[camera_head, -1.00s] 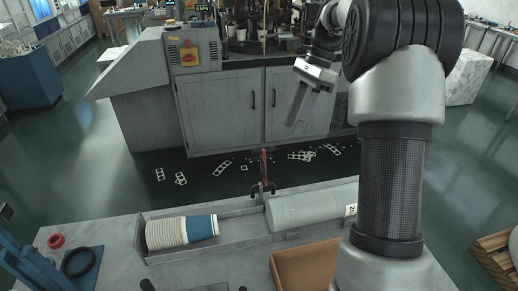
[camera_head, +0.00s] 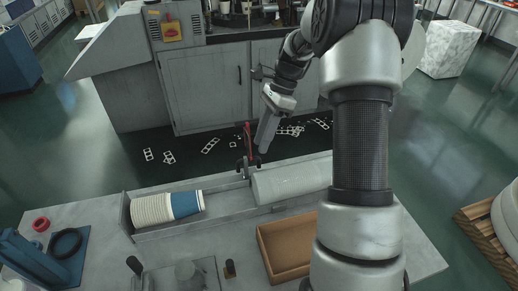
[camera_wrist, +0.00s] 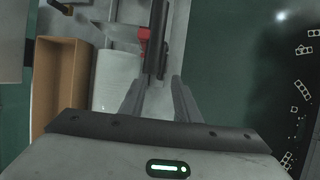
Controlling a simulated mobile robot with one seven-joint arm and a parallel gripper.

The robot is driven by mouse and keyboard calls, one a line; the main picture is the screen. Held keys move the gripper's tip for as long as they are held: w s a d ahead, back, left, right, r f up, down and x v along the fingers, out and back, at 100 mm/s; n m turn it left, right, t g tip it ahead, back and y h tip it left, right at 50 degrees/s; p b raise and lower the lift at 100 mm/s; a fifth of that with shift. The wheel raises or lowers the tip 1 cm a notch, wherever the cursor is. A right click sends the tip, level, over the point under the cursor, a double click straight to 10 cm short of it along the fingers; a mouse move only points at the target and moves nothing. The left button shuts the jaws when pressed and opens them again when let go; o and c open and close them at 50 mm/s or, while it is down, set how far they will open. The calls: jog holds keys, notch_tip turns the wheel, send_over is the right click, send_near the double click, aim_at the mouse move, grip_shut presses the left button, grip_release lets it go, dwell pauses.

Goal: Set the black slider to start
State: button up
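A black upright part with a red lever (camera_head: 247,132) stands on the far edge of the bench, beside the grey cylinder. I cannot tell for sure whether this black part (camera_head: 241,168) is the black slider. My gripper (camera_head: 263,148) points down just right of the red lever. In the wrist view my gripper (camera_wrist: 163,82) has its two fingers apart, with nothing clearly held. A dark bar (camera_wrist: 156,40) shows beyond the fingertips, with the red part (camera_wrist: 144,36) to its left. No start mark is readable.
A trough (camera_head: 128,217) holds stacked paper cups (camera_head: 163,207), with a grey cylinder (camera_head: 290,181) to its right. An empty brown tray (camera_head: 290,262) lies in front. Dark knobs (camera_head: 134,264) stand at the bench front. A grey machine cabinet (camera_head: 205,85) stands behind, across a floor gap.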

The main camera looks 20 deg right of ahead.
jog(key=shift+x, duration=1.75)
grip_shut()
